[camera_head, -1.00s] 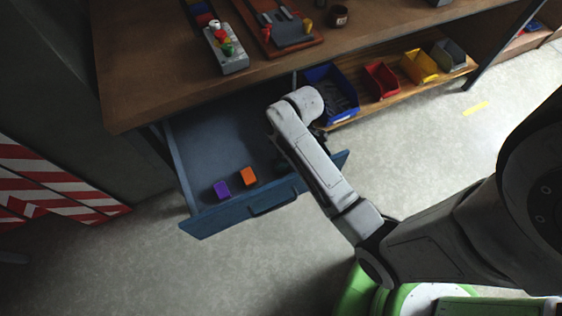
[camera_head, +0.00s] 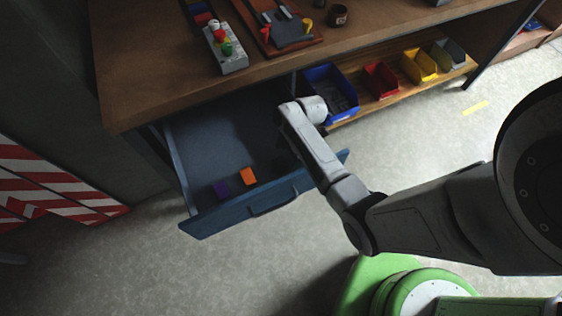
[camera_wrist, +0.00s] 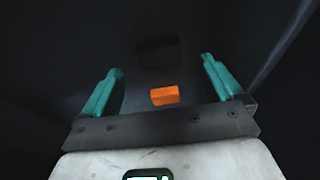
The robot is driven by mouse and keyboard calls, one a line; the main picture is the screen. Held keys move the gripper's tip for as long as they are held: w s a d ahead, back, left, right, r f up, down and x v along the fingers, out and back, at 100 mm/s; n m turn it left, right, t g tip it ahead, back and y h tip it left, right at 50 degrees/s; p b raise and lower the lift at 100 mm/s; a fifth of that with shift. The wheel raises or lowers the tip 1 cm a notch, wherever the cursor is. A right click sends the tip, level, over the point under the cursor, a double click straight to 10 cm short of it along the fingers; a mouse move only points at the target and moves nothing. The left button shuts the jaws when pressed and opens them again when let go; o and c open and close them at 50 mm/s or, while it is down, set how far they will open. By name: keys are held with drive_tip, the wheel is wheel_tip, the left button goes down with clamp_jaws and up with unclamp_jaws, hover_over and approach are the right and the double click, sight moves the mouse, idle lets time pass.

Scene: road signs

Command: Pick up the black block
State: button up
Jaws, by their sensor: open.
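A dark, blocky shape (camera_wrist: 158,49) shows dimly in the wrist view, ahead of my fingers; it looks black, but the shadow makes its colour hard to confirm. An orange block (camera_wrist: 165,95) appears lower, between the fingers in that picture. My gripper (camera_wrist: 162,64) has two teal fingers spread apart with nothing held between them. In the head view, the orange block (camera_head: 248,175) and a purple block (camera_head: 221,188) lie in the open blue drawer (camera_head: 240,215). My arm reaches over the drawer's right side and hides the gripper there. No black block is clear in the head view.
The drawer walls surround the blocks. The wooden worktop (camera_head: 150,75) overhangs the drawer's back. A blue bin (camera_head: 347,112), a red bin (camera_head: 381,80) and a yellow bin (camera_head: 419,66) stand on the lower shelf to the right.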

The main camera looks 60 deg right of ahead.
sight(281, 164)
drive_tip(key=x, duration=0.4)
drive_tip(key=shift+w+a+f, duration=0.15)
drive_tip(key=shift+w+f, duration=0.05)
drive_tip(key=shift+f, duration=0.15)
drive_tip(key=c, duration=1.2)
